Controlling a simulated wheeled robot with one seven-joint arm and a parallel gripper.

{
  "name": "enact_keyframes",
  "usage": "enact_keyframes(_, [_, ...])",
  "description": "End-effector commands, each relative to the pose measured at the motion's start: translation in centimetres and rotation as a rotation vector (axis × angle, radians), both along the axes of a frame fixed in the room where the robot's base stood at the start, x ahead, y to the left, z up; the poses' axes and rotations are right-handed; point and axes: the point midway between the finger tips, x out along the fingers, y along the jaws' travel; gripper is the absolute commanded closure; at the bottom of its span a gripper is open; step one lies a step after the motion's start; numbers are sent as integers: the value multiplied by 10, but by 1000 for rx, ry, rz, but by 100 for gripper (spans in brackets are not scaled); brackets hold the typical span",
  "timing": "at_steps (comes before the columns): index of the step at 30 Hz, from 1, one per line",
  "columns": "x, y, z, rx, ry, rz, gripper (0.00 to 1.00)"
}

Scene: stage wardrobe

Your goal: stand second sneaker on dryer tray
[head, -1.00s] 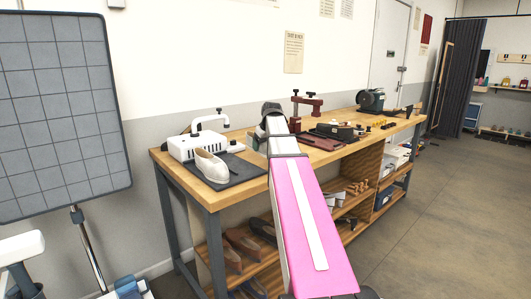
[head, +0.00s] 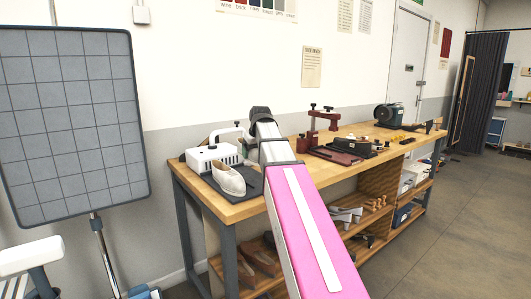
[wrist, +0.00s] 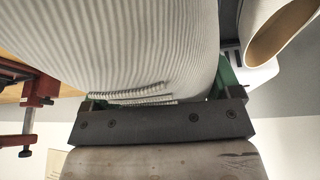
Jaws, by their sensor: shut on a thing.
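A pale sneaker (head: 229,181) stands on the dark dryer tray (head: 252,190), beside the white dryer (head: 212,156) at the near left end of the workbench. In the wrist view, my gripper (wrist: 160,100) is shut on a second sneaker (wrist: 120,35), which fills the upper middle with its pale ribbed surface between the green fingers. The standing sneaker also shows in the wrist view (wrist: 280,35), to the right of the held one and apart from it in the picture. In the head view my arm hides my gripper and the held sneaker.
The wooden workbench (head: 230,212) runs along the wall. A dark red clamp stand (head: 318,124) and a black grinder (head: 390,114) stand farther along it. Brown shoes (head: 258,262) lie on the lower shelf. A grey gridded panel (head: 75,120) stands at left. The floor at right is clear.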

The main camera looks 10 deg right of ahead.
Motion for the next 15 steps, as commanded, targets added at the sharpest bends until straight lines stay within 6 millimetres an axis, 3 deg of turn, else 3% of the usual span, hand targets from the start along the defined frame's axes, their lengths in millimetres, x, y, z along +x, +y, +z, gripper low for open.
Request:
enact_keyframes(3, [10,9,-4,-2,1,1,43])
enact_keyframes(15, [8,8,-22,-2,0,1,43])
